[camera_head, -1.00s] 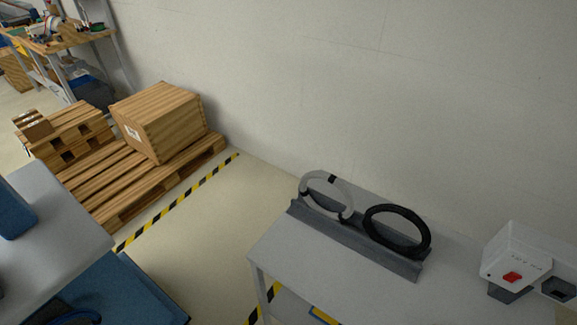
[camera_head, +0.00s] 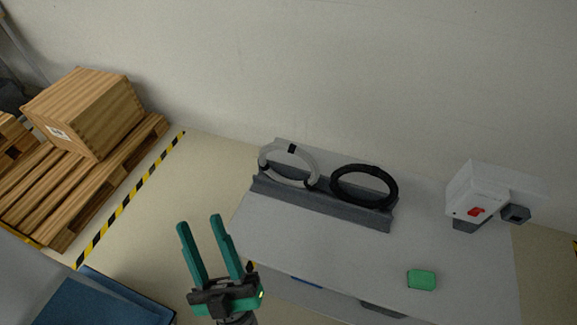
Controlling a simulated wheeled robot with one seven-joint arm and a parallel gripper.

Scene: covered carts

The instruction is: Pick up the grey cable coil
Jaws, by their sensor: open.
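The grey cable coil (camera_head: 265,165) is a light grey ring with dark bands. It stands tilted in a dark grey holder (camera_head: 330,207) at the back left of a grey table (camera_head: 330,246). A black coil (camera_head: 336,190) sits in the same holder, just to its right. My gripper (camera_head: 199,222) has two green fingers, spread open and empty. It is in front of and to the left of the table, below and left of the grey coil in the picture, and apart from it.
A white and grey device with a red switch (camera_head: 473,195) stands at the table's right. A green block (camera_head: 421,279) lies near the front edge. A wall (camera_head: 330,70) rises behind. Wooden pallets and a crate (camera_head: 84,112) are at left; a blue bin (camera_head: 105,298) is at lower left.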

